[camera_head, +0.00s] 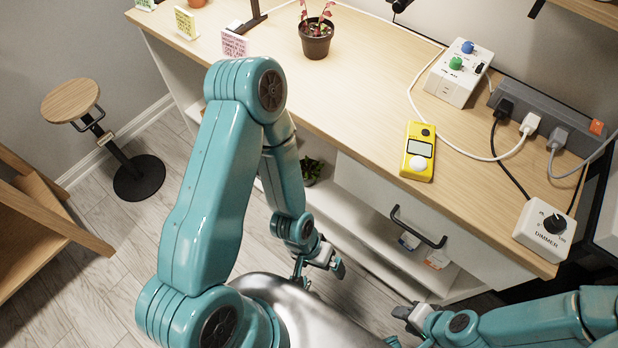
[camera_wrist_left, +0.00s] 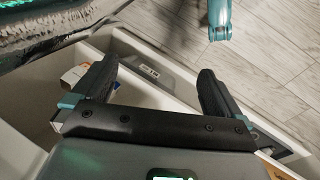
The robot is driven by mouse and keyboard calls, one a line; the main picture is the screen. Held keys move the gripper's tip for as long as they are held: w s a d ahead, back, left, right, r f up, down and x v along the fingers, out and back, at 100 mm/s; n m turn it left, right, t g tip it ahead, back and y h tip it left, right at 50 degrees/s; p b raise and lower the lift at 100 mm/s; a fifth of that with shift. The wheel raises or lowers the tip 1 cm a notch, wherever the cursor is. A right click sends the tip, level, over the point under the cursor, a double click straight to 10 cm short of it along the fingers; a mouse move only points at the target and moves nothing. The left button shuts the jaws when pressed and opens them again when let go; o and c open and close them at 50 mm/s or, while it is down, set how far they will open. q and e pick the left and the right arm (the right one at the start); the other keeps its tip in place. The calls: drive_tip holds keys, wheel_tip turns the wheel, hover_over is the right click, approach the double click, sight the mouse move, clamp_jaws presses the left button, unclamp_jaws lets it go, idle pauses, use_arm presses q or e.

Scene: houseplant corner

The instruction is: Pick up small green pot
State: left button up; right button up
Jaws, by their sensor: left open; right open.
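I cannot make out a small green pot in either view. A dark brown pot (camera_head: 316,45) with a reddish plant stands at the back of the benchtop. My left gripper (camera_head: 319,272) hangs open and empty in front of the bench, below the top; its spread fingers (camera_wrist_left: 155,88) show in the left wrist view over a white compartment. My right gripper (camera_head: 402,326) is open at the bottom edge, apart from the bench.
The wooden benchtop (camera_head: 350,95) carries a yellow meter (camera_head: 419,150), a white control box (camera_head: 459,73), a power strip (camera_head: 545,120) with cables and a dimmer (camera_head: 545,230). A drawer handle (camera_head: 418,228) juts out from the front. A stool (camera_head: 71,100) stands left.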

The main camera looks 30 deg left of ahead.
use_arm(q)
wheel_tip(320, 180, down, 13)
drive_tip(key=w+m+b, duration=0.2)
drive_tip(key=w+b, duration=0.1)
drive_tip(key=b, duration=0.9)
drive_tip(key=m+t+y+b, duration=0.3)
drive_tip(key=m+y+b, duration=0.35)
drive_tip(key=m, duration=2.05)
approach(308, 170)
drive_tip(key=f, duration=0.1)
drive_tip(key=f+b, duration=0.2)
drive_tip(key=shift+w+a+m+y, duration=0.25)
drive_tip(key=shift+w+m, duration=0.05)
drive_tip(key=shift+m, duration=0.1)
drive_tip(key=shift+w+a+f+b, duration=0.2)
drive_tip(key=shift+f+b, duration=0.1)
drive_tip(key=shift+f, duration=0.15)
drive_tip(key=b+x, duration=0.2)
drive_tip(key=x, duration=0.2)
drive_tip(key=shift+d, duration=0.1)
drive_tip(key=shift+w+f+b, duration=0.2)
drive_tip(key=shift+f+b, duration=0.1)
drive_tip(key=shift+f, duration=0.1)
use_arm(e)
wheel_tip(308, 170, down, 25)
drive_tip(key=w+d+t, duration=0.1)
drive_tip(key=w, duration=0.1)
drive_tip(key=shift+w+d+r, duration=0.15)
drive_tip(key=shift+w+d, duration=0.05)
drive_tip(key=shift+w, duration=0.2)
